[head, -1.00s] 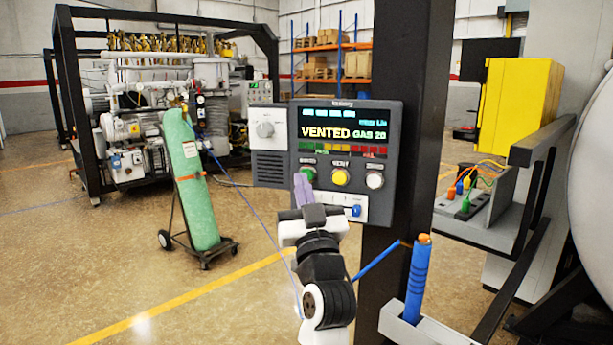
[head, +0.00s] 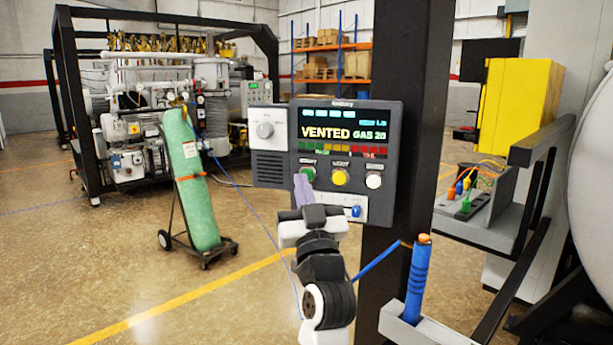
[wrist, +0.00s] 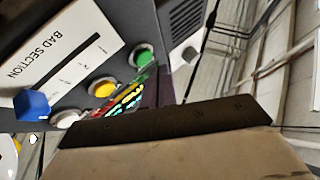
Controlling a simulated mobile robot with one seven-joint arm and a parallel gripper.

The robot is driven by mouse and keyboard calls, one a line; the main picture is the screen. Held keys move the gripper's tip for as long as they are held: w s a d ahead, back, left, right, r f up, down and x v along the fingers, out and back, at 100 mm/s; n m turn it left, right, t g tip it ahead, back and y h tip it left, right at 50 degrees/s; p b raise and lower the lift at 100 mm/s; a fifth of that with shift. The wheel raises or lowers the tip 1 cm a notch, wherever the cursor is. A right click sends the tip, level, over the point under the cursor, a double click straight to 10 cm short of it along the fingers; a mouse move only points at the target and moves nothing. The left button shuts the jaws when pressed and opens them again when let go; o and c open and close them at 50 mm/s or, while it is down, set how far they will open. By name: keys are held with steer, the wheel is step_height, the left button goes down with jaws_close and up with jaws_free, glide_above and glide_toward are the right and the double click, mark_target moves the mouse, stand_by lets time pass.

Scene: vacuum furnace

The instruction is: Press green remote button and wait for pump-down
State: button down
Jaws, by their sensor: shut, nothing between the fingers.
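The remote panel (head: 270,172) is a dark box mounted on a black post. Its screen (head: 328,133) reads "VENTED" and "GAS 20". Below the screen sit a green button (head: 308,174), a yellow button (head: 340,177) and a white button (head: 374,181). My gripper (head: 302,183) is shut and empty, with its purple fingertips just below the green button; I cannot tell whether they touch it. In the wrist view the green button (wrist: 143,56) shows beside the partly hidden fingers, with the yellow button (wrist: 102,87) further left.
A blue knob (head: 356,211) sits on the panel's lower white strip. A blue wand (head: 418,280) stands in a grey holder at the lower right. A green gas cylinder (head: 193,195) stands on a trolley to the left. The floor between is open.

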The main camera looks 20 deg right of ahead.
steer(key=shift+w+d, duration=0.1)
stand_by(0.6)
steer(key=shift+w+d, duration=0.2)
steer(key=shift+w, duration=0.05)
steer(key=shift+w+d+b, duration=0.2)
steer(key=shift+w+b, duration=0.05)
steer(key=shift+b, duration=0.2)
stand_by(0.4)
stand_by(0.4)
steer(key=shift+s+a, duration=0.5)
steer(key=shift+s, duration=0.1)
steer(key=s+a, duration=0.3)
steer(key=shift+s+a, duration=0.1)
steer(key=shift+s, duration=0.3)
stand_by(0.6)
